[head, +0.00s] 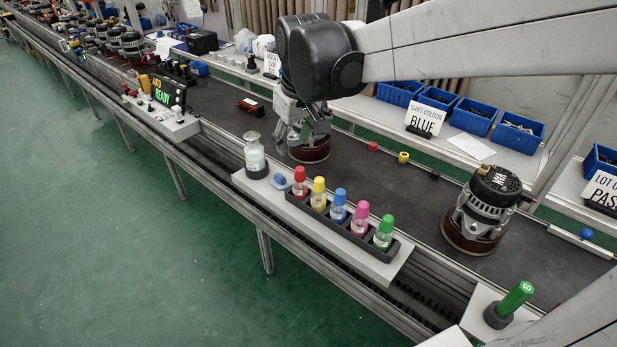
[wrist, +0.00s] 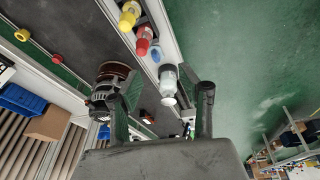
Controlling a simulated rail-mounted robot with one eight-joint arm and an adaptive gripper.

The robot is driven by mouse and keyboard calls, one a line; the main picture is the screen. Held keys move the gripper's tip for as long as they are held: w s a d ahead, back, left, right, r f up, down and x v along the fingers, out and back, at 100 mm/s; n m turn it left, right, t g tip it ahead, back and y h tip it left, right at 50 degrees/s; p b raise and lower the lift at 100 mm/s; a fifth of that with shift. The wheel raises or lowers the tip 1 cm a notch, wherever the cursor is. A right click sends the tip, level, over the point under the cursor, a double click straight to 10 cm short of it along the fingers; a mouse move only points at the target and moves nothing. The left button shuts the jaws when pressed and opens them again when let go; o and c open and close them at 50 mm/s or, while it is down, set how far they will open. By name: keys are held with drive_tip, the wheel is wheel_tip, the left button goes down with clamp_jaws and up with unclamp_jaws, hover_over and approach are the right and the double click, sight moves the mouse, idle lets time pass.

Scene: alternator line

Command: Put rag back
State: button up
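I cannot make out a rag for certain in either view. A small blue item (head: 280,181) lies on a pale pad beside the clear jar (head: 255,158), at the left end of the bottle ledge; whether it is cloth is unclear. My gripper (head: 303,132) hangs over the belt, above a round brown base (head: 310,152), with the jar to its left. In the wrist view my gripper (wrist: 164,98) has its two fingers spread apart with nothing visibly held between them. The jar (wrist: 168,82) shows beyond the fingers, and an alternator (wrist: 108,85) is partly behind the left finger.
A black rack (head: 338,222) holds several colour-capped bottles on the front ledge. Red (head: 373,146) and yellow (head: 403,157) pieces sit near the belt's far edge. Blue bins (head: 473,117) line the back shelf.

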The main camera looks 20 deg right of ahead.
drive_tip(key=s+f+m+t, duration=0.2)
drive_tip(key=s+t, duration=0.1)
drive_tip(key=s, duration=1.5)
drive_tip(key=shift+s+m+t, duration=0.3)
drive_tip(key=shift+m+t, duration=0.1)
idle(0.9)
